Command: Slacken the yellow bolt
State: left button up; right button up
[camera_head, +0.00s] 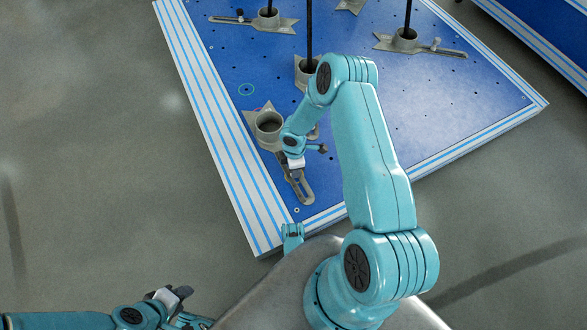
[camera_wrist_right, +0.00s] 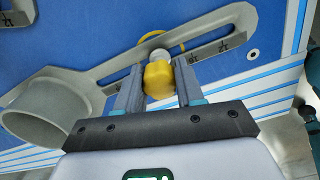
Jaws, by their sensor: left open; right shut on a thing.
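The yellow bolt (camera_wrist_right: 158,78) shows in the right wrist view, with a pale round tip and part of a yellow ring behind it. It sits at the slot of a grey slotted bracket (camera_wrist_right: 225,40), which has numbered marks. My right gripper (camera_wrist_right: 159,90) is shut on the yellow bolt, one finger on each side. In the head view my right gripper (camera_head: 295,162) is over the slotted bracket (camera_head: 302,188) near the blue platform's front corner, and the bolt is hidden there. My left gripper (camera_head: 172,297) is open and empty at the lower left, away from the platform.
The bracket's round cup (camera_head: 269,123) stands beside my right gripper. Several similar brackets hold black poles, such as the one at back right (camera_head: 404,40). The blue platform (camera_head: 455,110) has a white and blue striped edge. The grey floor (camera_head: 90,150) to the left is clear.

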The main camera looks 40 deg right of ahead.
jog(key=shift+n, duration=0.5)
jog(key=n, duration=0.4)
jog(key=shift+p, duration=0.3)
jog(key=o, duration=1)
jog(key=shift+o, duration=0.2)
jog(key=shift+f+m+b, duration=0.2)
jog(key=shift+m+b, duration=0.55)
jog(key=shift+m, duration=0.15)
jog(key=shift+r+m+b, duration=0.1)
jog(key=shift+m+b, duration=0.45)
jog(key=shift+m, duration=0.55)
jog(key=shift+r, duration=0.1)
